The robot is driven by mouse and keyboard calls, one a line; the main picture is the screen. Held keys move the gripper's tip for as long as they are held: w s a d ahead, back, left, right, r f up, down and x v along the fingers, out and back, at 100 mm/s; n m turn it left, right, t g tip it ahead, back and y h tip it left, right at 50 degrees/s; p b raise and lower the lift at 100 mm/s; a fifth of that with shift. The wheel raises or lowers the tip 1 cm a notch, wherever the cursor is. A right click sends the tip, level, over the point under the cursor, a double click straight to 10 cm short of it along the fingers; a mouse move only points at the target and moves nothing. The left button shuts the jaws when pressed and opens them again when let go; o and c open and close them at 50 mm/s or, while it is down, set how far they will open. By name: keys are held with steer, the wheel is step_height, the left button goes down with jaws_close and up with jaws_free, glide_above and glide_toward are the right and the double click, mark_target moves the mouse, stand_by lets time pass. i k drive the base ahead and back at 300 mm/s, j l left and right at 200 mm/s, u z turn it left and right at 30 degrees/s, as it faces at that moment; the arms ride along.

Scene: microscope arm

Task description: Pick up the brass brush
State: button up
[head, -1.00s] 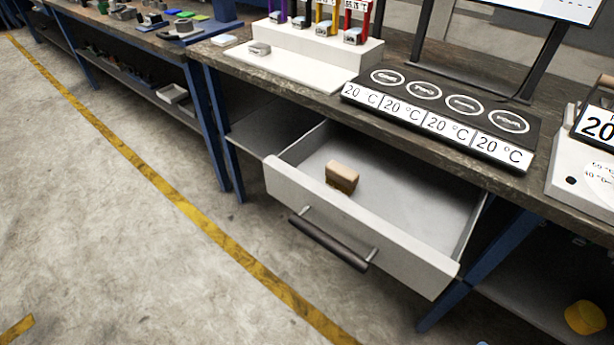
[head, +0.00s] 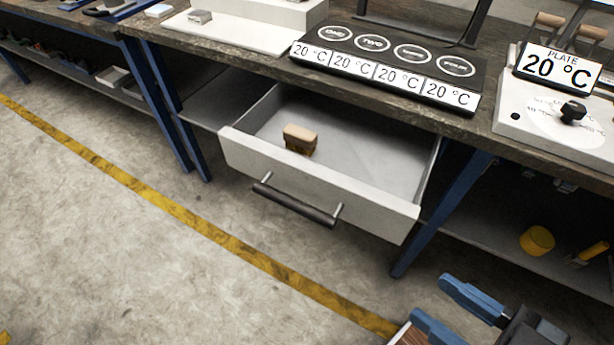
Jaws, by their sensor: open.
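The brush (head: 300,138) is a small block with a pale wooden top and darker brown bristles below. It stands inside the open drawer (head: 320,178), near the drawer's front left part, with its top showing. My gripper (head: 428,297) is at the bottom right of the head view, with two blue fingers spread apart. It is outside the drawer, to the right of and nearer than the brush, and well apart from it. Nothing shows between the fingertips. The rest of the arm is mostly out of the picture.
The drawer has a dark bar handle (head: 293,206) and hangs under the workbench (head: 240,78). A dark four-plate heater (head: 390,62) stands on the bench above. A blue bench leg (head: 440,215) is right of the drawer. A yellow container (head: 537,240) sits on the lower shelf.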

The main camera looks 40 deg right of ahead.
mark_target(301, 139)
steer(key=z, duration=2.7)
steer(key=u, duration=0.45)
steer(key=j+u, duration=0.1)
steer(key=u, duration=0.85)
steer(key=j+u, duration=0.1)
steer(key=u, duration=0.4)
steer(key=i+u, duration=0.1)
steer(key=u, duration=0.35)
steer(key=i+j, duration=0.15)
steer(key=j, duration=0.2)
steer(key=i+j+z, duration=0.1)
steer(key=j, duration=0.25)
steer(key=i+j+z, duration=0.1)
steer(key=j, duration=0.25)
steer(key=i+j, duration=0.15)
steer(key=j, duration=0.2)
